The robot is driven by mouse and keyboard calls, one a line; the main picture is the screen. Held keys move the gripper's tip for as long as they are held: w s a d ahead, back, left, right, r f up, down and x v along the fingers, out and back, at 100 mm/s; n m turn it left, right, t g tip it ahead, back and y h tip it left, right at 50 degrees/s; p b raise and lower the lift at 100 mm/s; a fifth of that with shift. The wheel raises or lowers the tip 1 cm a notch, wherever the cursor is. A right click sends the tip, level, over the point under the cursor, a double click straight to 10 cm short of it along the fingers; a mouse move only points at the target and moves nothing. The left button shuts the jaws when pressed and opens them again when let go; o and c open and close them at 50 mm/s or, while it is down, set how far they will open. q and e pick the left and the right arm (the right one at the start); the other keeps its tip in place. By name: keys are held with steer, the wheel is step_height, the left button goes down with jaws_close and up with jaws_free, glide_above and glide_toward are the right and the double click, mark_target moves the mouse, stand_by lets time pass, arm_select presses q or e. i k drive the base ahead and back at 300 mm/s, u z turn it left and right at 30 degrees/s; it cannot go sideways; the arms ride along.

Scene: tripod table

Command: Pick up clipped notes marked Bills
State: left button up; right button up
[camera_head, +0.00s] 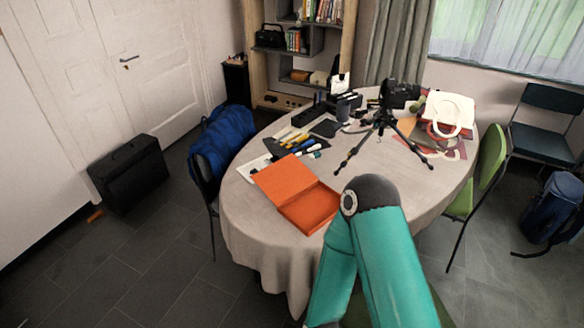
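I cannot make out clipped notes marked Bills in the head view; no such writing is readable at this size. A white sheet (251,168) lies near the left edge of the oval table (262,235), partly behind the raised lid of an open orange box (308,208). I cannot tell whether the sheet is clipped or marked. The box lies on the near side of the table. A teal arm of mine rises from the bottom, right of centre, and bends at a dark joint in front of the table. Neither gripper shows.
A black camera on a tripod (400,94) stands on the table's far side. Pens and tools (292,138) lie at the left, a white bag (449,108) at the right. Chairs, one green (490,165), flank the table. A black case (130,173) stands on the floor.

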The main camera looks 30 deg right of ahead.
mark_target(263, 162)
steer(key=z, duration=0.2)
steer(key=i, duration=1)
steer(key=u, duration=0.1)
